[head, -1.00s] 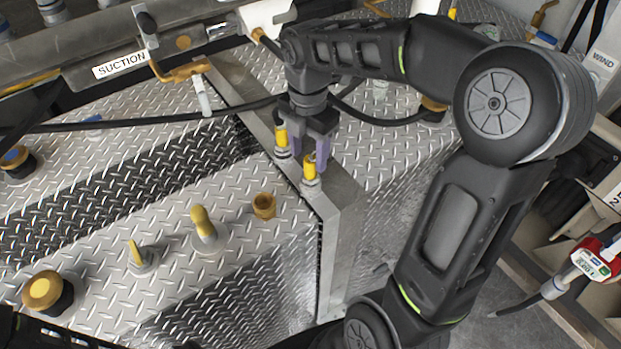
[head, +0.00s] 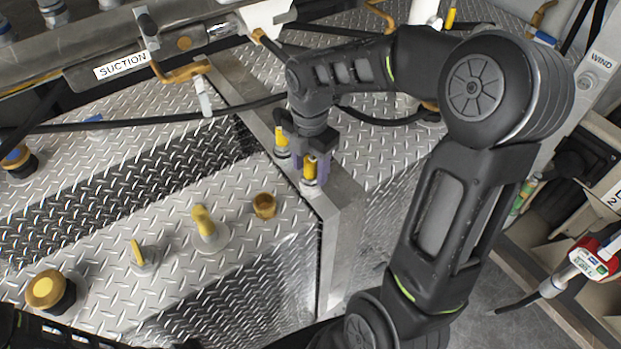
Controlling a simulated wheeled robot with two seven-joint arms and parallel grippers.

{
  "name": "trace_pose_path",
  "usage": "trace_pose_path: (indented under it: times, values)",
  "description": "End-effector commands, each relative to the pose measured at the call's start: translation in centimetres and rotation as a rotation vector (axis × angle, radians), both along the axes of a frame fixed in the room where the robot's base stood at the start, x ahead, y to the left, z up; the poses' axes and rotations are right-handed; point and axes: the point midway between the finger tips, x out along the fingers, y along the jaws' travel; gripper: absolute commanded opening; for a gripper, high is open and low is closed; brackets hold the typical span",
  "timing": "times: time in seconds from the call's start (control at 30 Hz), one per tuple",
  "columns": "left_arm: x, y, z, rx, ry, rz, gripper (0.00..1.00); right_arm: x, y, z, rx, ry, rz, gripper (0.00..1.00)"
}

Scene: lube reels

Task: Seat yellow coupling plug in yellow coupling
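My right gripper (head: 308,172) points down over the steel ledge, its purple-grey fingers low beside an upright yellow-topped fitting (head: 309,168). Whether the fingers touch or grip that fitting is hidden. A second yellow-topped fitting (head: 281,141) stands just behind to the left, partly behind the gripper. A yellow-brass open ring fitting (head: 265,205) sits on the tread plate left of the ledge. I cannot tell which yellow part is the coupling plug and which is the coupling. My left gripper is not in view.
A yellow-capped dark fitting (head: 47,289), a yellow lever (head: 137,254) and a yellow elbow (head: 204,224) stand on the tread plate (head: 90,235). A black hose (head: 150,123) crosses behind the gripper. A red-and-white device (head: 595,258) hangs at right.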

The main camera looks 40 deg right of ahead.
Motion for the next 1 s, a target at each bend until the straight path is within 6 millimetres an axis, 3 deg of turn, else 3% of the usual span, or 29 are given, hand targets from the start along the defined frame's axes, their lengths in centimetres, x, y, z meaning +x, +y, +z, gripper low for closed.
trace_pose_path:
  times: [0.6, 1.0]
  values:
    - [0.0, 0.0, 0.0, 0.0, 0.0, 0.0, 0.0, 0.0, 0.0, 0.01, 0.0, 0.0, 0.0, 0.01]
    - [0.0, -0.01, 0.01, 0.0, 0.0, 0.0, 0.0, 0.03, 0.0, 0.05, 0.0, -0.001, 0.0, 0.0]
